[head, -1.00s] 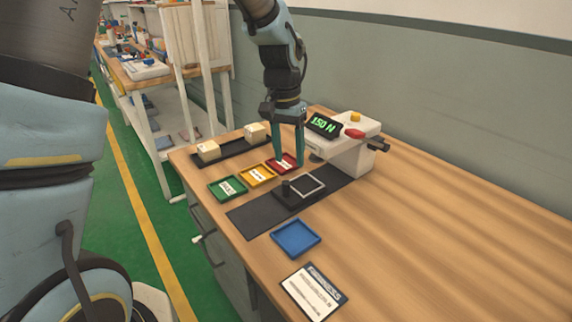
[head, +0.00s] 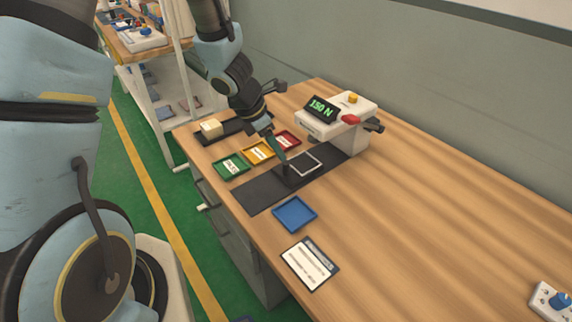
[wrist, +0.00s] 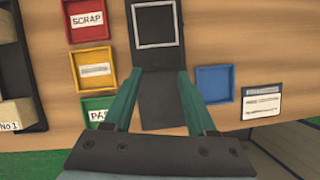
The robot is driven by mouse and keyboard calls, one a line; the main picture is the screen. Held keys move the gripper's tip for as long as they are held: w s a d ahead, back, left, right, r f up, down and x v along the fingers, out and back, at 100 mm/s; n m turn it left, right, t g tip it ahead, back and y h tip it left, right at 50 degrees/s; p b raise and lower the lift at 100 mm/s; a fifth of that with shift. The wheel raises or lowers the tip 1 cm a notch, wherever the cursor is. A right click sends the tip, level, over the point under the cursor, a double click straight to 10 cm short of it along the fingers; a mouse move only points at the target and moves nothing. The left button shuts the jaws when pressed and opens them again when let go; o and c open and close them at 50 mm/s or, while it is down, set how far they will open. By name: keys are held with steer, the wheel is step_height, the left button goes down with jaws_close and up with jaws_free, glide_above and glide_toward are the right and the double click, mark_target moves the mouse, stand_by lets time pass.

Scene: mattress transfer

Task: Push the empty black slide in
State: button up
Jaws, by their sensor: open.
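The black slide (head: 309,161) lies on a long black base strip (head: 262,195) in front of the white press (head: 335,125), which shows 150 N in green. A pale square outline marks its top, and nothing lies inside it. The slide also shows in the wrist view (wrist: 156,24) at the top middle.
Green (head: 231,167), yellow (head: 258,151) and red (head: 287,140) trays stand left of the strip. A blue tray (head: 295,214) and a label card (head: 310,264) lie nearer. A black rack holds a pale block (head: 211,128). The table's right side is mostly clear.

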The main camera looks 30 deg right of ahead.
mark_target(285, 162)
steer(key=b+x, duration=0.2)
steer(key=x, duration=0.6)
steer(key=shift+d+f+b, duration=0.1)
steer(key=shift+f+b, duration=0.05)
steer(key=shift+b, duration=0.2)
jaws_close()
stand_by(0.9)
